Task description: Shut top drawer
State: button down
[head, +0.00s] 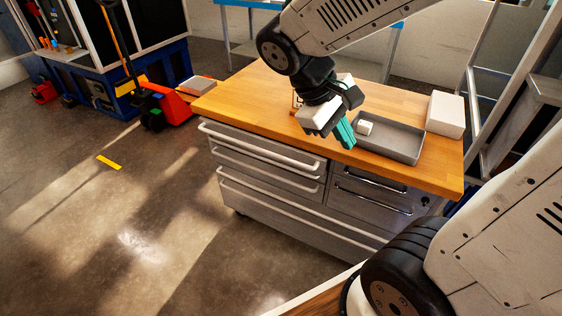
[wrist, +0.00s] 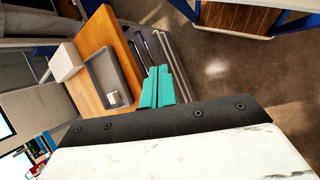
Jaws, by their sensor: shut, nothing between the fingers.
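The grey drawer cabinet (head: 300,222) stands under a wooden worktop (head: 240,95). Its wide top drawer (head: 262,146) is on the left of the front, with a long pale bar handle. This drawer seems to stand slightly proud of the drawers below; how far is hard to tell. My gripper (head: 346,136) is above the worktop's front edge, right of the top drawer, its teal fingers pointing down and shut with nothing between them. The fingers also show in the wrist view (wrist: 158,88), where drawer handles (wrist: 170,60) lie beyond them.
A grey tray (head: 402,148) with a small white block (head: 364,127) lies on the worktop just right of my fingers. A white box (head: 446,114) stands at the right end. A red pallet jack (head: 165,105) is at the left. The floor before the cabinet's left part is clear.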

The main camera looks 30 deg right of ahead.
jog(key=w+a+f+n+t+h, duration=0.25)
jog(key=w+f+n+h, duration=0.75)
jog(key=w+f, duration=0.5)
jog(key=w+a+f+n+t, duration=0.2)
jog(key=a+f+n+t, duration=0.15)
jog(key=f, duration=0.25)
jog(key=w+a+f+n+t+y, duration=0.1)
jog(key=w+a+f+n+t, duration=0.1)
jog(key=f+n+t, duration=0.3)
jog(key=w+a+f+n+t, duration=0.2)
jog(key=w+a+f+n, duration=0.1)
jog(key=f, duration=0.4)
jog(key=x, duration=1.4)
jog(key=shift+s+r, duration=0.2)
jog(key=shift+r, duration=0.1)
jog(key=shift+w+d, duration=0.1)
